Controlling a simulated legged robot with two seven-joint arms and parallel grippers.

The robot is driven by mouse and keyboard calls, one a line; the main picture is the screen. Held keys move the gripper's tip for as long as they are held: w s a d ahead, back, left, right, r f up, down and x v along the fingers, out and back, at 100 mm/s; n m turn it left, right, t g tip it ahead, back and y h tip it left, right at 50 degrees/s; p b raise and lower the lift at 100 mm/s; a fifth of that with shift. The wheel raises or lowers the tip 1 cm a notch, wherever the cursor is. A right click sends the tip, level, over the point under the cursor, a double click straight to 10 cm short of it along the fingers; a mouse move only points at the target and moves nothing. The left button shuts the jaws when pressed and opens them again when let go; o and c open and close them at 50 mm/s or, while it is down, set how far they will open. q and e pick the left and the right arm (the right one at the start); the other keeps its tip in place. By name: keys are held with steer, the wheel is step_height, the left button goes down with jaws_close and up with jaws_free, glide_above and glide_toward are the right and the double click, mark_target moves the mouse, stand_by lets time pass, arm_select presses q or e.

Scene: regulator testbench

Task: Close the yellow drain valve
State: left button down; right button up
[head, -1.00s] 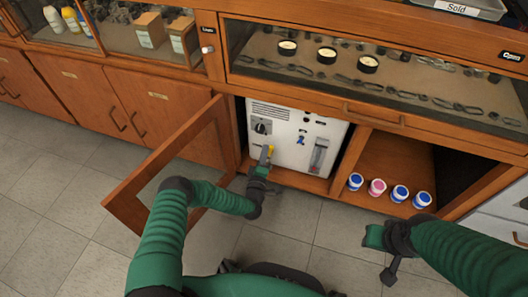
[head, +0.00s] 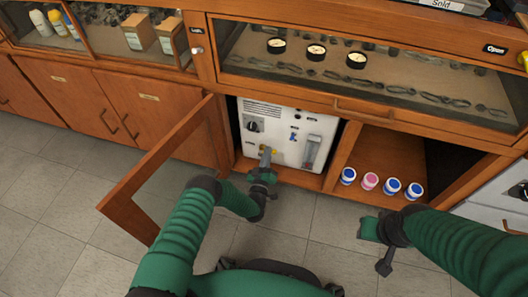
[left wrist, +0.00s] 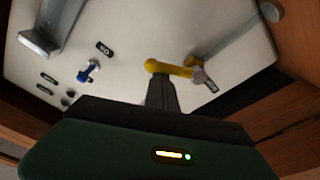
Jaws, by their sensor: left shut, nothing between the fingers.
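The yellow drain valve (left wrist: 168,67) is on the white front panel of the regulator unit (head: 285,120), inside the open cabinet bay. In the left wrist view its yellow handle lies nearly level, reaching right from a rounded end. In the head view only a small yellow part (head: 273,150) shows beside my fingers. My left gripper (head: 266,155) is shut and empty, its fingertips (left wrist: 160,82) right at the valve's rounded end; I cannot tell whether they touch it. My right gripper (head: 370,228) is over the floor at the right, away from the unit; its jaws are not clear.
A blue valve (head: 294,136) and a black knob (head: 254,125) are on the same panel. The open cabinet door (head: 160,165) stands left of my left arm. Several lidded jars (head: 370,181) stand in the right bay. The floor in front is clear.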

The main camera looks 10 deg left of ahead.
arm_select(q)
steer(key=shift+d+f+m+h+b, duration=0.25)
steer(key=shift+f+m, duration=0.2)
steer(key=shift+m, duration=0.85)
steer(key=shift+d+f+m+h+b, duration=0.15)
steer(key=shift+d+f+m, duration=0.3)
steer(key=shift+m, duration=0.85)
steer(key=shift+d+f+m+h+b, duration=0.25)
steer(key=shift+f+m, duration=0.2)
steer(key=shift+m, duration=0.85)
arm_select(e)
steer(key=shift+f, duration=0.6)
arm_select(q)
steer(key=shift+s+f, duration=0.1)
